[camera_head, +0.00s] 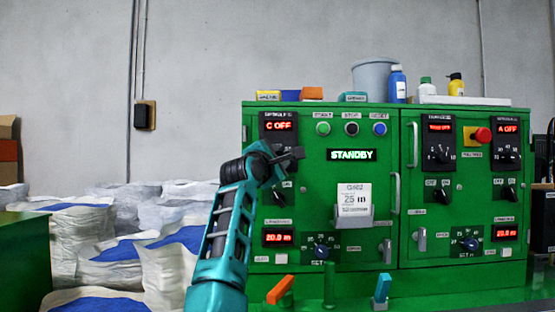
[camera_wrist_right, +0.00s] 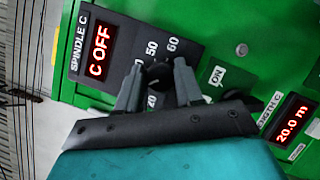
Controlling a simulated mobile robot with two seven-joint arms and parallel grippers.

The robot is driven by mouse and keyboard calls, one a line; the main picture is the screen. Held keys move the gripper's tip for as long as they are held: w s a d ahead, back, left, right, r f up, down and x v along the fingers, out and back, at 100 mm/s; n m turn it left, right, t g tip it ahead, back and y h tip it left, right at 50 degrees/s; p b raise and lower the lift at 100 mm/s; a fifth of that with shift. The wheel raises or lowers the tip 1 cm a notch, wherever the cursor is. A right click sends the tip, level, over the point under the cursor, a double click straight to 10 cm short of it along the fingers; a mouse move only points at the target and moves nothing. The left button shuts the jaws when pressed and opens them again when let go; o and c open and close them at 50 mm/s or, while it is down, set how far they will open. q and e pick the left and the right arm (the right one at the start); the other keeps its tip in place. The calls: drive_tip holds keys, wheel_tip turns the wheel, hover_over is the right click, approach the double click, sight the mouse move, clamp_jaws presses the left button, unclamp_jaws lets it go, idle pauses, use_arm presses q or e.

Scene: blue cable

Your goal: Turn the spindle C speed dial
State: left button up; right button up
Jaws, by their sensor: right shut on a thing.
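The spindle C panel (camera_head: 268,128) is a black plate at the upper left of the green cabinet, with a red display reading C OFF. In the right wrist view the panel (camera_wrist_right: 128,40) shows tilted, with scale marks 20, 50 and 60 readable. The black spindle C speed dial (camera_wrist_right: 157,72) sits between the fingers of my right gripper (camera_wrist_right: 158,85), which is shut on it. In the head view my right gripper (camera_head: 288,160) is in front of the panel and hides the dial. My left gripper is not in view.
An ON/OFF switch (camera_head: 279,195) is just below the gripper. The length C display (camera_head: 278,237) reads 20.0 m, with a blue dial (camera_head: 321,248) lower right. A STANDBY display (camera_head: 351,155) and a card holder (camera_head: 354,203) are right of the arm. Sacks (camera_head: 120,230) are piled left.

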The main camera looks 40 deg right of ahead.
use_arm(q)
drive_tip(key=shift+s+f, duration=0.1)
use_arm(e)
drive_tip(key=o, duration=1)
drive_tip(key=shift+o, duration=0.2)
use_arm(q)
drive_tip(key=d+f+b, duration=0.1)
drive_tip(key=b, duration=0.1)
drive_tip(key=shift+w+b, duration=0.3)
use_arm(e)
drive_tip(key=v, duration=1.3)
drive_tip(key=shift+d+f, duration=0.1)
drive_tip(key=shift+f, duration=0.05)
